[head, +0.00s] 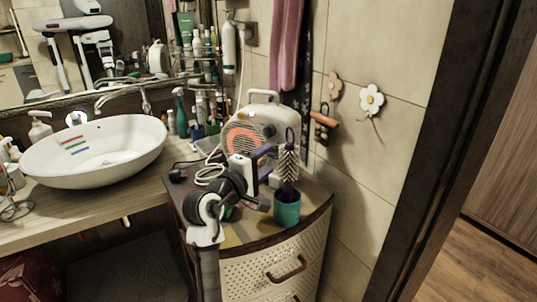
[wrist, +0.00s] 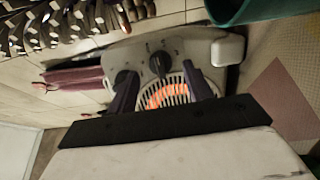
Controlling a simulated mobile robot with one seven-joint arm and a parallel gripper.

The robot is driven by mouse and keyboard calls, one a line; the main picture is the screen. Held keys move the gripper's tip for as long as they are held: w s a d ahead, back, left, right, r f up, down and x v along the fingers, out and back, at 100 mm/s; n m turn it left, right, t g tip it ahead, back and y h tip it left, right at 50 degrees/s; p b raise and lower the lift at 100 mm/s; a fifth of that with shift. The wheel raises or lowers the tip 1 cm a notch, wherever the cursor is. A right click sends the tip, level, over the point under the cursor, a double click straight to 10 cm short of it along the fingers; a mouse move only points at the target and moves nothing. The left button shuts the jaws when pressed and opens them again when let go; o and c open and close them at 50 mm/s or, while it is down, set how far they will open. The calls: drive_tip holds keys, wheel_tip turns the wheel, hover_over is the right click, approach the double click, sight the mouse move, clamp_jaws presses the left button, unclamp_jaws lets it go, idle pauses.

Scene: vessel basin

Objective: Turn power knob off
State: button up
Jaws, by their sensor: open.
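The heater (head: 282,112) is a white unit with a carry handle, standing at the back of the cabinet by the wall. Its round grille (head: 245,138) glows orange. In the wrist view its pale front panel (wrist: 200,48) appears turned sideways, with the orange grille (wrist: 168,95) below it. One dark knob (wrist: 160,62) shows near the middle, and another dark knob (wrist: 123,78) lies close to the left finger. Which is the power knob I cannot tell. My gripper (wrist: 160,74) is open before the panel, with nothing held. In the head view my gripper (head: 268,151) partly hides the heater front.
A teal cup (head: 287,209) with a brush (head: 287,165) stands close right of my gripper. A white cable (head: 211,172) lies coiled to the left. The white basin (head: 95,150) is farther left. A towel (head: 287,45) hangs above the heater.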

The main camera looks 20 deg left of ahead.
drive_tip(key=shift+x, duration=1)
drive_tip(key=c, duration=1)
drive_tip(key=shift+o, duration=0.2)
